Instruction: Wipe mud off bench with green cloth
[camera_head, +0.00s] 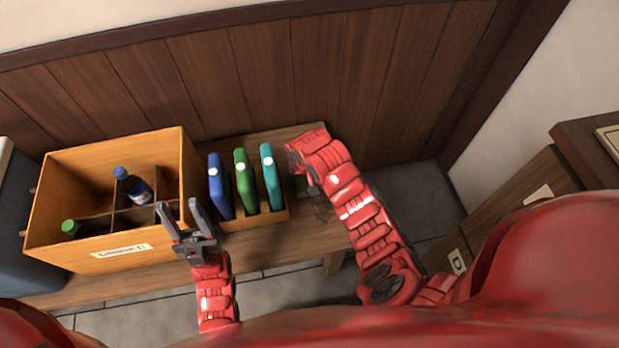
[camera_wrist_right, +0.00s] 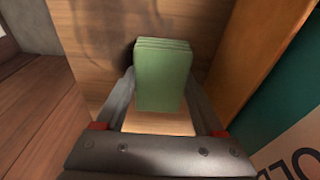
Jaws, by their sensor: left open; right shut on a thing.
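The green cloth (camera_wrist_right: 163,72) is a folded block between the fingers of my right gripper (camera_wrist_right: 160,105) in the right wrist view. The gripper is shut on it, close over the wooden bench (camera_wrist_right: 90,75); I cannot tell if the cloth touches the wood. A dark smudge shows on the bench just left of the cloth; I cannot tell mud from shadow. In the head view my right gripper is mostly hidden behind its arm, at the right end of the bench (camera_head: 300,246). My left gripper (camera_head: 183,215) is open and empty in front of the wooden box.
A divided wooden crate (camera_head: 120,258) with a blue-capped bottle (camera_head: 133,186) and a green-capped bottle (camera_head: 70,228) stands on the bench at left. Blue (camera_head: 220,188), green (camera_head: 245,182) and teal (camera_head: 271,180) upright items stand in a holder close beside my right arm. A wood-panelled wall is behind.

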